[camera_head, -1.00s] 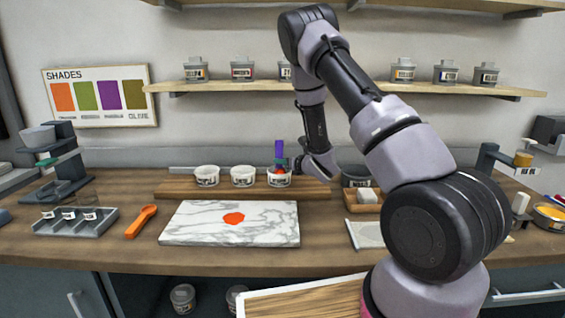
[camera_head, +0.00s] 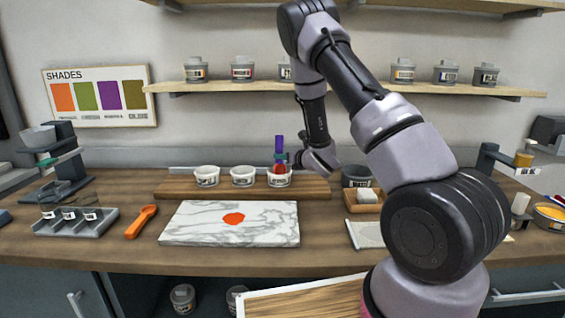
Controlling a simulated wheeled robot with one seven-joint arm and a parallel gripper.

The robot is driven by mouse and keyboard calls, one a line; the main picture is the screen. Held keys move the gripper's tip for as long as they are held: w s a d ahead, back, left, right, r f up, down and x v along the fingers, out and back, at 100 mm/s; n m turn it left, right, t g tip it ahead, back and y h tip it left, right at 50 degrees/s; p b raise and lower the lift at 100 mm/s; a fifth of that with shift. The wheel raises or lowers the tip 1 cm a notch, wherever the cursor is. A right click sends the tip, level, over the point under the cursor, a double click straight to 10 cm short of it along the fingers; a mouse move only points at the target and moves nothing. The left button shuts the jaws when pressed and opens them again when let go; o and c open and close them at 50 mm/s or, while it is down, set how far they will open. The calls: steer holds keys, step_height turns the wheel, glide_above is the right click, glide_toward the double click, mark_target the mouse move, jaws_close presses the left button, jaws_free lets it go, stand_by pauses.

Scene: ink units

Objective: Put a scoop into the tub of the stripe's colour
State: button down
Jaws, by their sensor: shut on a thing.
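My gripper (camera_head: 281,160) is at the right-hand white tub (camera_head: 279,181) of three on the wooden riser. It is shut on an upright purple-handled tool (camera_head: 279,143), whose lower end is over or in that tub. Red-orange colour shows at the tub's mouth below the gripper; whether it is on the tool or in the tub I cannot tell. The middle tub (camera_head: 242,177) and left tub (camera_head: 206,176) stand beside it; their labels are too small to read. An orange scoop (camera_head: 142,222) lies on the counter. An orange blob (camera_head: 234,218) is on the marble slab (camera_head: 190,226).
A shades chart (camera_head: 98,96) on the wall shows orange, green, purple and olive. A grey compartment tray (camera_head: 76,223) is at left. A dark pot (camera_head: 356,176) and a wooden tray with a white block (camera_head: 367,196) stand right of the tubs. Lidded jars line the shelf.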

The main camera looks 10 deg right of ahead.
mark_target(278, 136)
step_height(278, 136, up, 8)
steer(key=shift+f, duration=0.1)
stand_by(0.4)
